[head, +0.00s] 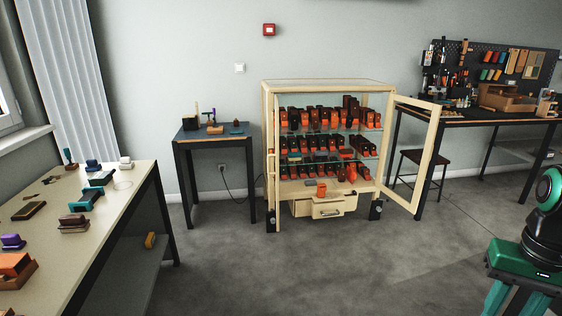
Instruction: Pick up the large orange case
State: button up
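Several orange cases (298,115) stand in rows on the shelves of a wooden cabinet with glass panels. A separate orange block (14,264) sits in a brown holder at the near left of the long table, cut by the picture's edge. A small orange item (321,189) stands on the cabinet's bottom board. I cannot tell which of these is the large orange case.
The cabinet's door (416,150) stands open to the right, and a drawer (327,207) below is pulled out. A small blue-topped table (210,131) stands left of it. A workbench (475,117) and stool (420,158) are at right. The grey floor ahead is clear.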

aim_at(321, 189)
jog(key=i, duration=3.75)
jog(key=z, duration=1.45)
